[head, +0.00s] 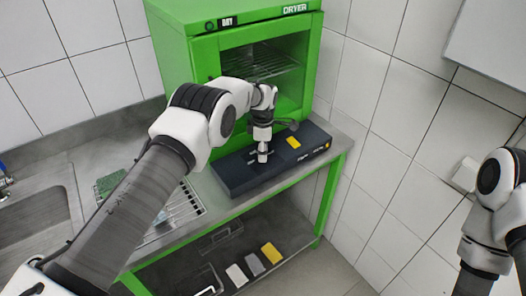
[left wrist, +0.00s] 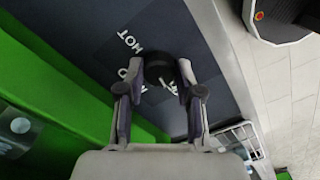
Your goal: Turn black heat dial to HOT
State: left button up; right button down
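The black heat dial (left wrist: 161,70) is a dark round knob on a dark panel (left wrist: 95,25). White letters reading HOT show on the panel at the dial's upper left; other white lettering is partly covered. My left gripper (left wrist: 161,72) has one fingertip on each side of the dial, seemingly touching it. In the head view my left gripper (head: 262,154) points down onto the dark control box (head: 238,176) in front of the green dryer, and the dial is hidden there. My right arm (head: 488,235) is at the lower right; its gripper is out of frame.
The green dryer (head: 205,60) stands behind the box on a steel bench (head: 338,147). A wire rack (head: 183,203) and a green board (head: 110,182) lie to the left, near a sink (head: 30,220). A lower shelf holds several small blocks (head: 254,264). Tiled walls close the back and right.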

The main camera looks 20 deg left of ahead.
pick_arm(q)
jog(key=shift+f, duration=0.15)
grip_shut()
jog(key=shift+s, duration=0.1)
jog(key=shift+f, duration=0.15)
